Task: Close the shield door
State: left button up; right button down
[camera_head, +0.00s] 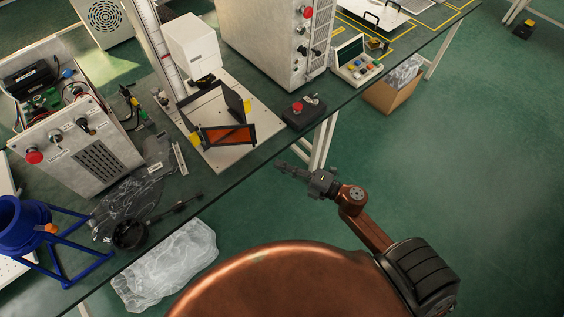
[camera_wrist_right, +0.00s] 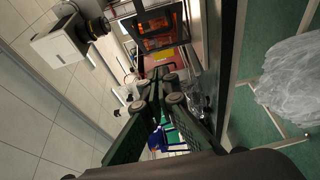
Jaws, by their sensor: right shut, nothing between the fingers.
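The shield (camera_head: 229,135) stands on a pale base plate (camera_head: 223,157) near the table's front edge. It has dark-framed panels, an orange window and yellow patches. One orange panel faces the front and another dark panel stands at an angle behind it; I cannot tell how far the door is open. My right gripper (camera_head: 281,166) is shut and empty, in front of the table edge, to the right of and apart from the shield. In the right wrist view its fingers (camera_wrist_right: 163,77) point toward the orange window (camera_wrist_right: 157,34). My left gripper is not in view.
A black box with a red button (camera_head: 303,112) sits right of the shield. A white column rises behind it. An open electronics box (camera_head: 75,147) and a blue stand (camera_head: 48,240) are at left. The floor right of the table is clear around my right arm.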

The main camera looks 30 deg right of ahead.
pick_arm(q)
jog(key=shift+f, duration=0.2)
pick_arm(e)
jog(key=w+a, duration=0.3)
jog(key=w, duration=0.6)
jog(key=shift+w+a, duration=0.15)
jog(key=shift+w, duration=0.25)
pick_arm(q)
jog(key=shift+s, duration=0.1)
pick_arm(e)
jog(key=shift+f, duration=0.1)
